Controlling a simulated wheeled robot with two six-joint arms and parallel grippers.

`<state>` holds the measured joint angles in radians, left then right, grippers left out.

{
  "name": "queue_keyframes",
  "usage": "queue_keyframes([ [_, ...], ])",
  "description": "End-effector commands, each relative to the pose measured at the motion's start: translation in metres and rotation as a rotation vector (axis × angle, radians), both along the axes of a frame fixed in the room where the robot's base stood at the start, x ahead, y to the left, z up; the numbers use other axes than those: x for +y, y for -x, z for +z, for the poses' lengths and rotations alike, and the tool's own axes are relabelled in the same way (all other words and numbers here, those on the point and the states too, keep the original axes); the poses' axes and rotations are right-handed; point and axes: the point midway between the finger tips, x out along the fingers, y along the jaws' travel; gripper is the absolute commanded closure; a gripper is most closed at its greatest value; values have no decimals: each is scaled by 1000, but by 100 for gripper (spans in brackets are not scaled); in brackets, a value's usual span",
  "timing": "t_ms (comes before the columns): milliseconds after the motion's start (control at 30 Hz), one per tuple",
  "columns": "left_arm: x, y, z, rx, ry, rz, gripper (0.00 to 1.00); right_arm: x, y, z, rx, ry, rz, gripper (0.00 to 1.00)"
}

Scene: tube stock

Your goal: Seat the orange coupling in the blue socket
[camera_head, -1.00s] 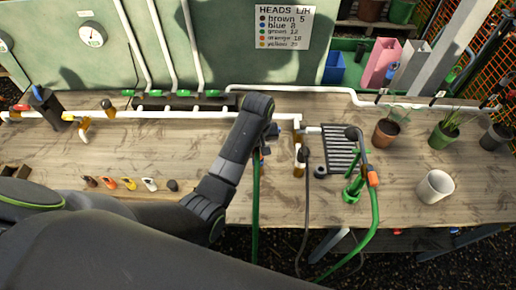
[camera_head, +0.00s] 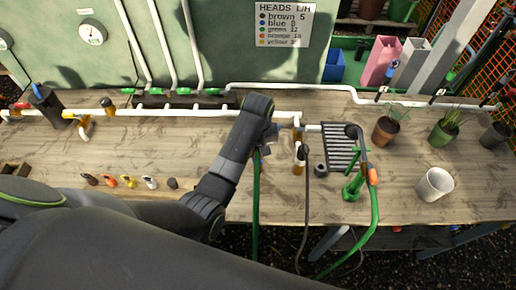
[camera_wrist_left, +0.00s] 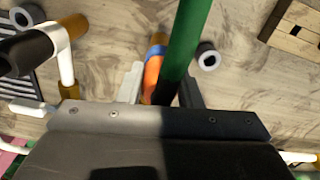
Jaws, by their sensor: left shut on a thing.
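My left gripper (camera_wrist_left: 160,92) is at the lower middle of the left wrist view, with one finger on each side of an orange coupling (camera_wrist_left: 152,72). A green hose (camera_wrist_left: 187,30) runs across the coupling and hides part of it. A blue ring, which looks like the blue socket (camera_wrist_left: 157,50), lies against the coupling's far end, with a brown-orange pipe end (camera_wrist_left: 158,39) beyond it. I cannot tell how deep the coupling sits. In the head view my arm hides the fingertips; the green hose (camera_head: 256,200) hangs below them. My right gripper is not in view.
A white pipe (camera_head: 190,113) runs along the wooden bench (camera_head: 120,150). A dark grate (camera_head: 340,150), a green stand (camera_head: 353,186) and a white cup (camera_head: 435,184) are to the right. Several small coloured heads (camera_head: 128,182) line the front left. The middle left of the bench is clear.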

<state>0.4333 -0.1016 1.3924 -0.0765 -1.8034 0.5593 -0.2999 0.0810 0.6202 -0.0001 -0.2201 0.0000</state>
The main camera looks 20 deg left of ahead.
Motion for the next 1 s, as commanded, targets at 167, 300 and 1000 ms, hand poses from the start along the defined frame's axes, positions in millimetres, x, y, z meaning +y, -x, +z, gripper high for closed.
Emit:
queue_keyframes([
  [167, 0, 1, -2, 3, 0, 0, 91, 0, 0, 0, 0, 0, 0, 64],
  [300, 0, 1, -2, 4, 0, 0, 91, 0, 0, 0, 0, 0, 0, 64],
  [1000, -3, -7, 10, 0, 0, -4, 43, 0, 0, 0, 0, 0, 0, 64],
])
